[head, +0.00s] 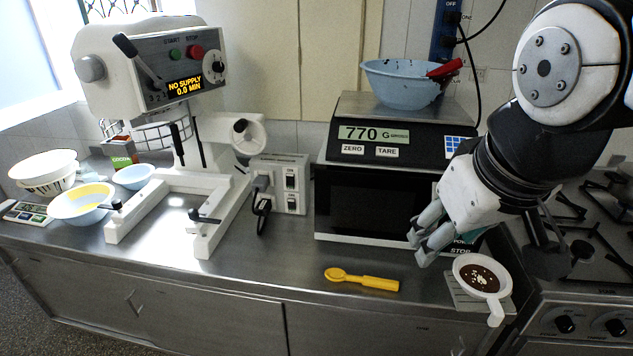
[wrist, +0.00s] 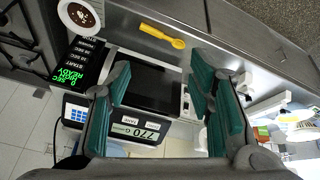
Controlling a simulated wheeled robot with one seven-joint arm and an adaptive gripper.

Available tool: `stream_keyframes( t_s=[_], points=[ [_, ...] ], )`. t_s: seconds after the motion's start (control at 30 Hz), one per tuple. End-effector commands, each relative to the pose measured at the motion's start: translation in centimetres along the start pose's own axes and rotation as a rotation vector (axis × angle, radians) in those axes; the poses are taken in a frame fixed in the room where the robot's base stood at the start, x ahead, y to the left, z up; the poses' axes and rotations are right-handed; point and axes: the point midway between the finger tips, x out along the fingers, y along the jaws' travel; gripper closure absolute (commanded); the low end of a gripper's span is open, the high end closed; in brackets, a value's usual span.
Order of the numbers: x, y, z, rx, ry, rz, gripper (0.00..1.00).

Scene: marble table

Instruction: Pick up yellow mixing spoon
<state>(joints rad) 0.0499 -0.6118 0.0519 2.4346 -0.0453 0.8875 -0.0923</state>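The yellow mixing spoon (head: 362,280) lies flat on the steel counter near its front edge, bowl to the left and handle to the right. It also shows in the wrist view (wrist: 160,34), beyond the fingertips. My gripper (head: 425,242) is to the right of the spoon and above the counter, in front of the microwave. In the wrist view its two green-padded fingers (wrist: 160,85) are spread wide apart with nothing between them.
A white pan (head: 484,277) with dark contents sits right of the spoon. Behind stand a microwave (head: 365,205), a scale (head: 400,126) with a blue bowl (head: 395,84), and a power box (head: 284,181). A large mixer (head: 130,60) stands left. The counter around the spoon is clear.

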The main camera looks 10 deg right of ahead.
Motion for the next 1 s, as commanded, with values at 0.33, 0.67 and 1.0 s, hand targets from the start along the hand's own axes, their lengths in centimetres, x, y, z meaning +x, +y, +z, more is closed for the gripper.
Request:
stream_keyframes(
  t_s=[0.33,0.67,1.0],
  points=[
    [10.4,2.5,-7.7,-0.385,-0.205,0.046,0.52],
    [23.3,3.9,-12.4,-0.732,-0.33,-0.071,0.52],
    [36.9,4.3,-13.9,-1.003,-0.338,-0.269,0.52]
  ],
)
